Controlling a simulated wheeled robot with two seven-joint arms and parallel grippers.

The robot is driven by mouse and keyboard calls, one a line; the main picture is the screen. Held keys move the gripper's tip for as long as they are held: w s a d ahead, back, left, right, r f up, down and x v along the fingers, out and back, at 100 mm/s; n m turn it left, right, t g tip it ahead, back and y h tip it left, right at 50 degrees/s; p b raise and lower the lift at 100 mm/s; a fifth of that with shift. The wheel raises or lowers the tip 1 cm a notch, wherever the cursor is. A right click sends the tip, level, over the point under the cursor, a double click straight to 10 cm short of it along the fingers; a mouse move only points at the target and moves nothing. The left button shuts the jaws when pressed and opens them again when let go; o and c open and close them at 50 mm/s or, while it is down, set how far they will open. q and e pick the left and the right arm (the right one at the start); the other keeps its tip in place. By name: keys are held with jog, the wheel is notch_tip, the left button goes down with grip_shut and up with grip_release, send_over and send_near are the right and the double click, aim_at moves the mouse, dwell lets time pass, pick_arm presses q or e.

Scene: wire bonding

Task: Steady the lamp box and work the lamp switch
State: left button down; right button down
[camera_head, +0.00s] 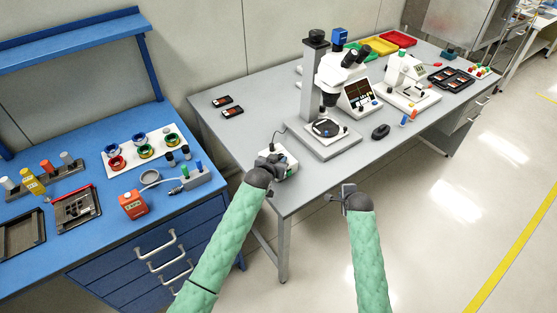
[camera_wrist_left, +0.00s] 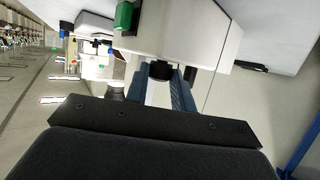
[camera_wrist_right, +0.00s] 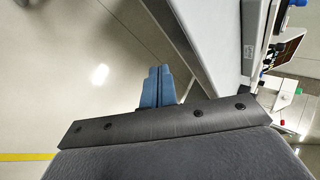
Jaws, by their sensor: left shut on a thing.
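The lamp box (camera_head: 291,166) is a small white box near the left front corner of the grey table. My left gripper (camera_head: 272,157) is at its near left side and partly hides it. In the left wrist view the white box (camera_wrist_left: 185,42) fills the top, with a green part (camera_wrist_left: 124,15) on it. The blue fingers of my left gripper (camera_wrist_left: 163,88) are shut on the box's edge. I cannot make out the lamp switch for certain. My right gripper (camera_head: 347,190) is in front of the table over the floor. In the right wrist view its fingers (camera_wrist_right: 157,86) are together and empty.
A microscope (camera_head: 338,80) on a grey stand is behind the lamp box to the right. A black mouse (camera_head: 380,131) lies farther right. The blue bench (camera_head: 150,215) is at the left with coloured spools.

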aim_at(289, 174)
notch_tip(289, 174, up, 10)
jog(key=w+m+t, duration=0.1)
jog(key=w+m, duration=0.1)
jog(key=m, duration=0.1)
jog(key=s+a+f+y, duration=0.1)
jog(key=s+a, duration=0.1)
jog(key=a, duration=0.2)
jog(key=s+a+f+g+y, duration=0.1)
jog(key=s+a, duration=0.1)
jog(key=a, duration=0.3)
jog(key=s+a+f+n+g+y, duration=0.1)
jog(key=s+a, duration=0.1)
jog(key=a, duration=0.2)
jog(key=shift+s+a+f, duration=0.2)
jog(key=shift+w+a, duration=0.85)
jog(key=shift+w, duration=0.3)
jog(key=shift+w+a, duration=0.9)
jog(key=shift+w, duration=0.3)
jog(key=shift+w+a, duration=0.85)
jog(key=shift+w, duration=0.3)
jog(key=shift+w, duration=0.1)
jog(key=shift+w+a, duration=0.25)
jog(key=shift+a, duration=0.05)
jog(key=shift+s+d, duration=0.25)
jog(key=shift+s, duration=0.1)
